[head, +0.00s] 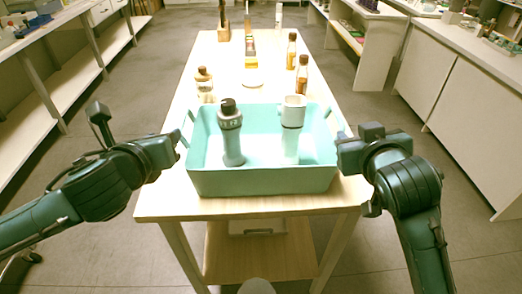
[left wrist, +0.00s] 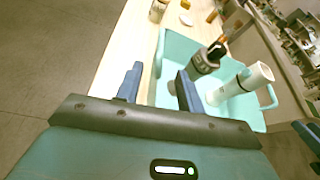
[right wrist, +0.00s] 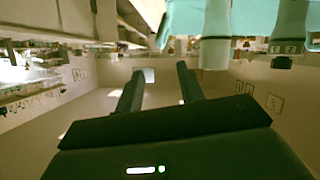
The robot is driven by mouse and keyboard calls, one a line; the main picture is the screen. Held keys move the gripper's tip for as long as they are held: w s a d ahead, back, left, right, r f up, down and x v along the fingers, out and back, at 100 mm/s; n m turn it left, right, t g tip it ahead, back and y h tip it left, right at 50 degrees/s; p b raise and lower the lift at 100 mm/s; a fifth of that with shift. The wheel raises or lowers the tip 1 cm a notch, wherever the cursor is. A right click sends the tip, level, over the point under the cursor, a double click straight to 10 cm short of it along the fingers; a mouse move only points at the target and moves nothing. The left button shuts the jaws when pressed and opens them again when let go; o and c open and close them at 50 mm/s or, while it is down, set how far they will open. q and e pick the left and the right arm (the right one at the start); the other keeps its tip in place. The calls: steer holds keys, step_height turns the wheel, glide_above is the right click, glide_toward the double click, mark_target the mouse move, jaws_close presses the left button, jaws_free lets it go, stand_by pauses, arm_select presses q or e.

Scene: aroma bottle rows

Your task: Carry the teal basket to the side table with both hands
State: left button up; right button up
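The teal basket (head: 262,182) stands upright near the front edge of a wooden table (head: 175,205). Inside stand a dark-capped grey-green bottle (head: 231,140) and a white-topped bottle (head: 292,125). My left gripper (head: 178,142) is open at the basket's left handle (head: 187,128). In the left wrist view its fingers are apart, with the basket's rim (left wrist: 159,60) showing between and beyond them; contact cannot be told. My right gripper (head: 345,143) is open close to the basket's right end. In the right wrist view the basket (right wrist: 180,22) shows at the top, and nothing is between the fingers.
Amber bottles (head: 302,75) and a squat bottle (head: 204,85) stand behind the basket. A white shelf unit (head: 368,40) stands at the back right; whether it is the side table is unclear. A counter (head: 465,95) lies right and long shelving (head: 50,70) left, with open floor between.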

mark_target(180, 123)
arm_select(q)
steer(key=shift+w, duration=0.1)
arm_select(e)
steer(key=shift+w, duration=0.1)
